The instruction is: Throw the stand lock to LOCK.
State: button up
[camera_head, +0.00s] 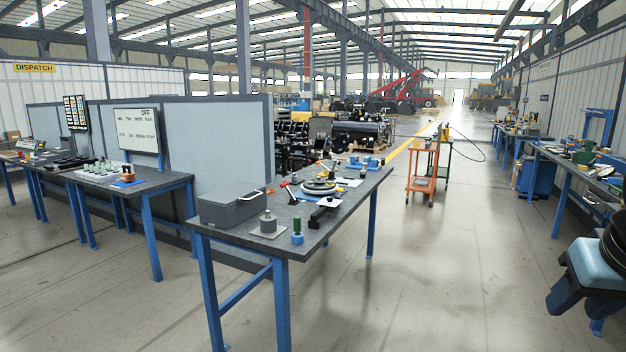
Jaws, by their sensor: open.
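The nearest workbench (340,222) holds a low round stand-like fixture (319,187) with a pale ring, on a blue base. A small lever with a red end (287,187) stands tilted at its left. A black block-like part (321,212) sits on a white plate in front of it. I cannot tell which of these parts is the stand lock, and no LOCK marking is legible. My gripper (581,313) is at the right edge, partly cut off by the frame. It is open and empty, well to the right of the bench and apart from everything on it.
A grey box (232,207), a grey cylinder on a plate (268,224) and a green-and-blue coupler (297,231) stand along the bench's near left. Blue parts (365,162) lie at its far end. An orange trolley (423,178) stands beyond. Open floor lies between bench and gripper.

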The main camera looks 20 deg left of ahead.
aim_at(284, 185)
jog(key=u, duration=0.35)
jog(key=i, duration=1.2)
jog(key=u, duration=0.75)
jog(key=k, duration=0.6)
jog(key=u, duration=0.2)
jog(key=i, duration=0.7)
jog(key=z, duration=0.2)
jog(key=k, duration=0.6)
jog(key=u, duration=0.1)
